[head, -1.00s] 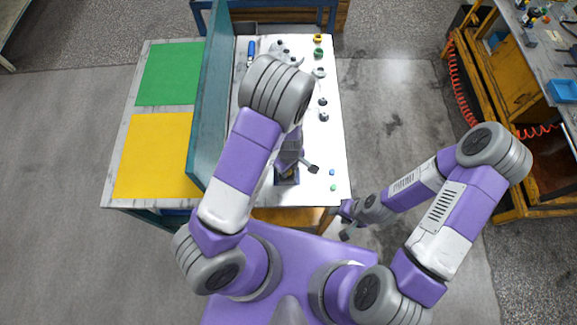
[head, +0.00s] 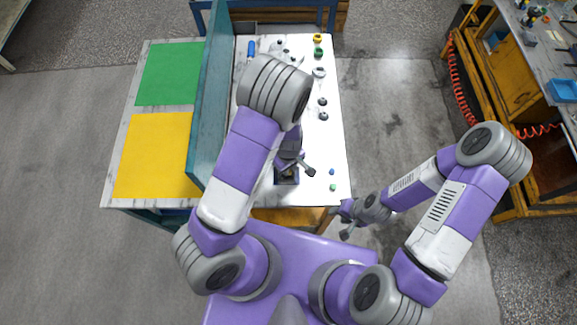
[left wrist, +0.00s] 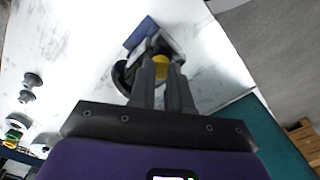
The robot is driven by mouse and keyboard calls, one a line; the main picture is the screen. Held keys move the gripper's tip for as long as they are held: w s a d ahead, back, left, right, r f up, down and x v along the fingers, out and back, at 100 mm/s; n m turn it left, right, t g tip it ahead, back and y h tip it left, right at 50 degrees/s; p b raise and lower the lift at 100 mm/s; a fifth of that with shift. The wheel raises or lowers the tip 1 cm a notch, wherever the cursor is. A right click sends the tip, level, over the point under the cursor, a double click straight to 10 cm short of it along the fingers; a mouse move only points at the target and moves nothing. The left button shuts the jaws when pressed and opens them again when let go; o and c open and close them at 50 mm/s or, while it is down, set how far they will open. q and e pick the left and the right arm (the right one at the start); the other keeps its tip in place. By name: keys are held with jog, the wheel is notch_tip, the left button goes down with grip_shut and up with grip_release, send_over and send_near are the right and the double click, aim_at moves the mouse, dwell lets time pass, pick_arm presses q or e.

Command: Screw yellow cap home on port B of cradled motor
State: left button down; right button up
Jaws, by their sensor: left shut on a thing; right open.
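The motor (left wrist: 125,75) sits in a dark blue cradle (left wrist: 141,33) on the white table; in the head view the cradle (head: 287,178) is at the near part of the table, partly hidden by my left arm. My left gripper (left wrist: 163,82) points down at the motor and is shut on the yellow cap (left wrist: 160,67), which shows between and beyond the fingers. Whether the cap is seated on port B is hidden by the fingers. My right gripper (head: 342,224) is open and empty, off the table's near right corner.
A teal upright panel (head: 209,110) divides the white table from green (head: 170,73) and yellow (head: 153,155) mats. Yellow (head: 318,38) and green (head: 318,53) parts and several grey fittings stand along the table's right side. Small blue and green pieces (head: 333,187) lie near right.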

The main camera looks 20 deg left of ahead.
pick_arm(q)
jog(key=m, duration=0.4)
jog(key=m, duration=0.2)
jog(key=shift+f+m+b, duration=0.15)
jog(key=shift+m+b, duration=0.2)
jog(key=shift+m, duration=0.05)
jog(key=c, duration=1.5)
grip_release()
jog(key=shift+m, duration=0.5)
jog(key=o, duration=0.3)
jog(key=n, duration=0.5)
jog(key=shift+r+p, duration=0.2)
jog(key=shift+p, duration=0.2)
jog(key=n, duration=0.4)
jog(key=shift+f+p, duration=0.1)
jog(key=shift+p, duration=0.3)
